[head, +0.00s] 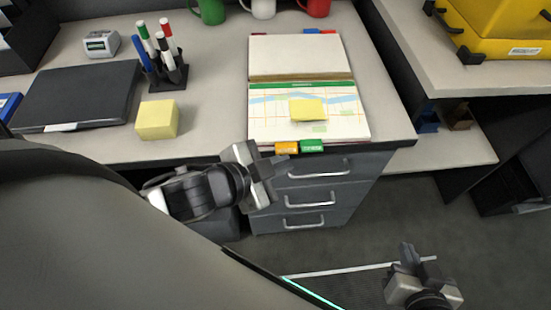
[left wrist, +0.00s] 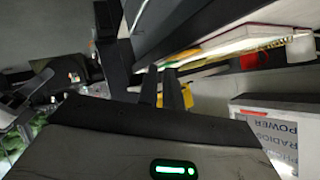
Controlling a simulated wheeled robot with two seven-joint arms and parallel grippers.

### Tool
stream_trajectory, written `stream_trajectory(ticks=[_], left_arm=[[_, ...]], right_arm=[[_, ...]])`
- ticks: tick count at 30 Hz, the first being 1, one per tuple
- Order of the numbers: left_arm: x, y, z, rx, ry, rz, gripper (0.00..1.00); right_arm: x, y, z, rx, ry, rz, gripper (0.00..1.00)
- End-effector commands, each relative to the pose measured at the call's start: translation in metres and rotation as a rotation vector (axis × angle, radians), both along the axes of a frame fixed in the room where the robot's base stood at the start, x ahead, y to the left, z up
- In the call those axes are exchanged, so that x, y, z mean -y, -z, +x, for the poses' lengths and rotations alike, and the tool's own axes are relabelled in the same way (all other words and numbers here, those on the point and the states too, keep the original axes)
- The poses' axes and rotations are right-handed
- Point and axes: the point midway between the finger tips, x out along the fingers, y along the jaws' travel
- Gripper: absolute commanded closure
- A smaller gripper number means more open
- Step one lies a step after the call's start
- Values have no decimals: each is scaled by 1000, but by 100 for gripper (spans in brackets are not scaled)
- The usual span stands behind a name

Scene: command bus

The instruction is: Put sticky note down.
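A thin yellow sticky note (head: 308,110) lies on the lower, map-like page of the open binder (head: 290,56) on the desk. A thick yellow note pad (head: 157,119) sits on the desk further left. My left gripper (head: 284,158) is in front of the desk's front edge, just below the binder, apart from the note. Its two fingers (left wrist: 162,90) show a narrow gap with nothing held between them. My right gripper (head: 418,256) is low over the floor at the bottom right, far from the note; its finger gap is unclear.
A pen holder (head: 168,76), a black laptop-like slab (head: 80,95) and a small clock-like device (head: 101,43) stand on the left of the desk. Mugs (head: 263,7) line the back. Drawers (head: 310,195) are below my left gripper. A yellow case (head: 490,25) is on the right shelf.

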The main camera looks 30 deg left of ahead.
Motion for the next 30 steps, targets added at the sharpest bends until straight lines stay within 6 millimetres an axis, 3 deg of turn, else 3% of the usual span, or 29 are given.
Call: stream_trajectory(ticks=[6,10,24,25,30], left_arm=[[11,49,-14,-175,-267,-362,93],[11,64,-21,-218,-366,-470,93],[10,67,-22,-227,-394,-498,93],[10,67,-23,-227,-394,-498,100],[10,67,-22,-227,-394,-498,100]], right_arm=[[0,-1,0,1,-2,1,100],[0,-2,0,1,-2,1,100],[0,-2,-1,-1,-3,-1,100],[0,-2,-1,-1,-3,-1,100],[0,-2,-1,-1,-3,-1,100]])
